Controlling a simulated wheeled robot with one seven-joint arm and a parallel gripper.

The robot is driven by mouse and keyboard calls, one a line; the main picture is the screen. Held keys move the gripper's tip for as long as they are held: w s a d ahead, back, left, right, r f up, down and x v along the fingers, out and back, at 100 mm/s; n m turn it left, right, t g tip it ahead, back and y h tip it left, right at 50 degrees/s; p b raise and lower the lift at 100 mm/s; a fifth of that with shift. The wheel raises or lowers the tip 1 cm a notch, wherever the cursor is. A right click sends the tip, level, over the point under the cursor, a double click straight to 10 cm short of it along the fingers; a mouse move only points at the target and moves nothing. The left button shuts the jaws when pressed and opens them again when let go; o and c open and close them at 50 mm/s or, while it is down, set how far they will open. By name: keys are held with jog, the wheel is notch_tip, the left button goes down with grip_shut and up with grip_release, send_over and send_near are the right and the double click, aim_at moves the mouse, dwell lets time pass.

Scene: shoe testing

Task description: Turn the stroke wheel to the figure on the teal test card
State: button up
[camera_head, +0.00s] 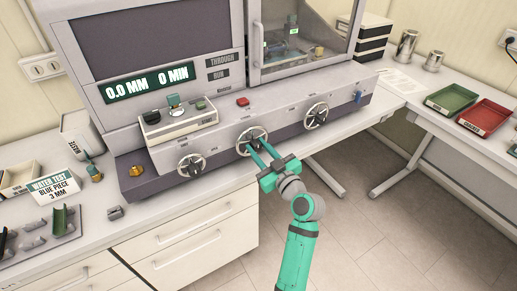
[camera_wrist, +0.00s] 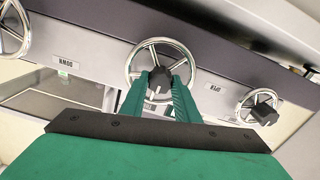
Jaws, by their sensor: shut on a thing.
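A test card (camera_head: 55,187) with a teal heading stands at the left of the bench and reads "WATER TEST, BLUE PIECE, 3 MM". The machine's display (camera_head: 147,83) reads 0.0 MM and 0 MIN. Three chrome spoked wheels line the machine's front: a left wheel (camera_head: 191,164), a middle wheel (camera_head: 241,140) and a right wheel (camera_head: 316,115). My gripper (camera_head: 256,147) is at the middle wheel. In the wrist view its teal fingers are shut on that wheel's black hub knob (camera_wrist: 159,74), which has a white mark. The wheel labels appear upside down there and are hard to read.
A glass-doored chamber (camera_head: 300,35) is at the machine's right. A red button (camera_head: 242,101) sits on the ledge above the wheels. A green tray (camera_head: 451,99) and a red tray (camera_head: 484,117) lie on the right bench. Open floor (camera_head: 375,225) lies in front.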

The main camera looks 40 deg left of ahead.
jog(key=m, duration=0.4)
jog(key=shift+w+m, duration=0.1)
jog(key=shift+m, duration=0.3)
jog(key=m, duration=0.5)
jog(key=shift+f, duration=0.1)
jog(key=m, duration=0.4)
jog(key=shift+f+m, duration=0.1)
jog(key=shift+m, duration=1.8)
jog(key=o, duration=1)
jog(key=shift+o, duration=0.2)
